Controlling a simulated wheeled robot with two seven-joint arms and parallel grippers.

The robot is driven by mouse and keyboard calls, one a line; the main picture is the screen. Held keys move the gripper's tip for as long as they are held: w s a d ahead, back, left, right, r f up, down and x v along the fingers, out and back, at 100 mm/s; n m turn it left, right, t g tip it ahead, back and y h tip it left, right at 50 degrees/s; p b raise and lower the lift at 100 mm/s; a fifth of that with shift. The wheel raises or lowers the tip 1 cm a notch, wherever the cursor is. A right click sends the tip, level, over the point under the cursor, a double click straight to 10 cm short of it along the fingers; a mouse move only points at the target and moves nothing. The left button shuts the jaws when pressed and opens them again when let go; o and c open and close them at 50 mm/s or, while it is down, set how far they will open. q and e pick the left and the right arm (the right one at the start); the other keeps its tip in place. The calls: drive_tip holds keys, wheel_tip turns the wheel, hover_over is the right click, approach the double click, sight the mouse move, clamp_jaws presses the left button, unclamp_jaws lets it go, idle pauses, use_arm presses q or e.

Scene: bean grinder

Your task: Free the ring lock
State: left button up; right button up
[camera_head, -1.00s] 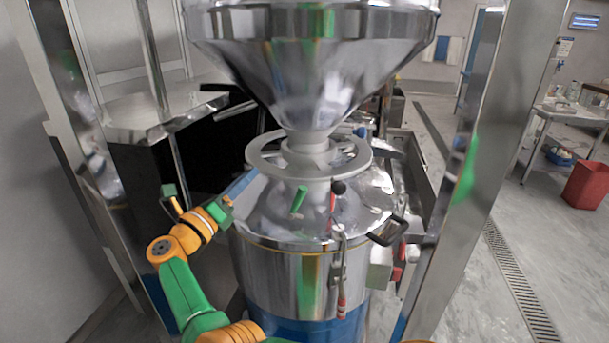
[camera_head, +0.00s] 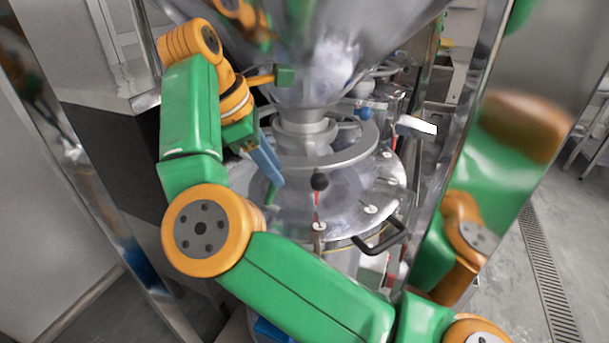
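The grey ring lock (camera_head: 352,153) lies flat around the neck below the steel hopper (camera_head: 345,70), on top of the grinder's domed body (camera_head: 360,190). My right gripper (camera_head: 268,165) is at the left front edge of the ring, with a blue finger slanting down beside the rim. I cannot tell whether it touches the ring, nor how far its fingers are apart. The gripper hides the left part of the ring. My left gripper does not show.
A black-knobbed lever (camera_head: 319,182) stands in front of the ring. A black handle (camera_head: 380,237) sticks out at the lid's front right. Steel posts (camera_head: 470,150) flank the grinder, and the hopper hangs low overhead.

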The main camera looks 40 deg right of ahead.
sight(271, 192)
drive_tip(key=x, duration=0.1)
drive_tip(key=p+x, duration=0.1)
drive_tip(key=x, duration=0.1)
drive_tip(key=p+x, duration=0.1)
drive_tip(key=x, duration=0.1)
drive_tip(key=shift+w+a+f, duration=0.1)
drive_tip(key=shift+a+f, duration=0.25)
drive_tip(key=shift+d+f, duration=0.2)
drive_tip(key=shift+f, duration=0.1)
drive_tip(key=shift+a+f, duration=0.15)
drive_tip(key=shift+f, duration=0.05)
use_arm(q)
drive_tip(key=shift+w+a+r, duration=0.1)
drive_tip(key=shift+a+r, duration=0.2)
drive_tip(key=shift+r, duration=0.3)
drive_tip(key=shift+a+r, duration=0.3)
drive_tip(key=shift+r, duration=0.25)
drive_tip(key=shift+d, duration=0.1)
use_arm(e)
clamp_jaws()
